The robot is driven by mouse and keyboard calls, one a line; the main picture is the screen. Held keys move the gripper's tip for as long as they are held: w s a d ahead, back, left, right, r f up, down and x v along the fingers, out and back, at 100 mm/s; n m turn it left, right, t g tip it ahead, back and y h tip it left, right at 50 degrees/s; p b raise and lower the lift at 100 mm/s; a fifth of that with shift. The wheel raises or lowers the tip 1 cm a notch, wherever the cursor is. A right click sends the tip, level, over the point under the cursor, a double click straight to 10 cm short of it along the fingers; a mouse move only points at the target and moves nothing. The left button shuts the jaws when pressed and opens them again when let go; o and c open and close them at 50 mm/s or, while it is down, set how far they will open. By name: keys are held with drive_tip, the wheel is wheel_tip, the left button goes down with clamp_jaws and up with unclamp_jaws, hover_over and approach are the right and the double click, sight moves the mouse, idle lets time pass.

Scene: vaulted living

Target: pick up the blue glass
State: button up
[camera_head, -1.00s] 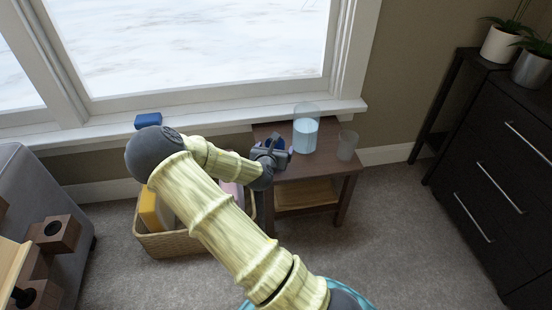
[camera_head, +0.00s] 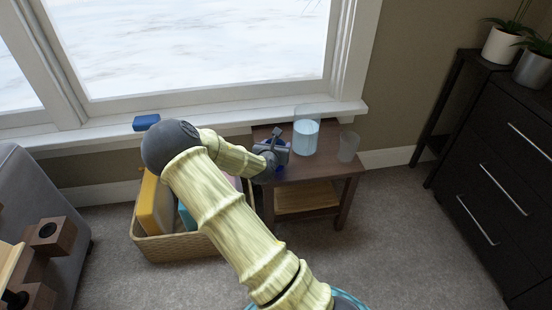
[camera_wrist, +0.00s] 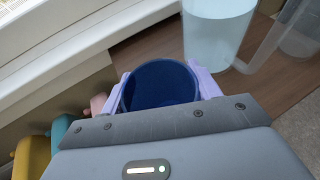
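The blue glass (camera_wrist: 160,88) is in the wrist view, seen from above into its dark blue, empty inside. It stands on the small brown side table (camera_head: 318,170). In the head view only a bit of blue shows under my gripper (camera_head: 277,150), which hides most of it. My gripper (camera_wrist: 161,85) has its lilac fingers on either side of the glass, around it and very close to its wall. The fingers look spread; I cannot make out firm contact.
A clear pitcher of pale blue liquid (camera_head: 305,138) stands close right of the blue glass, and a clear glass (camera_head: 348,147) stands farther right. A wicker basket (camera_head: 175,248) is left of the table. A window sill (camera_head: 225,116) runs behind.

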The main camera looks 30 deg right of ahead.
drive_tip(key=c, duration=0.4)
wheel_tip(320, 180, up, 10)
drive_tip(key=p, duration=0.5)
idle(0.3)
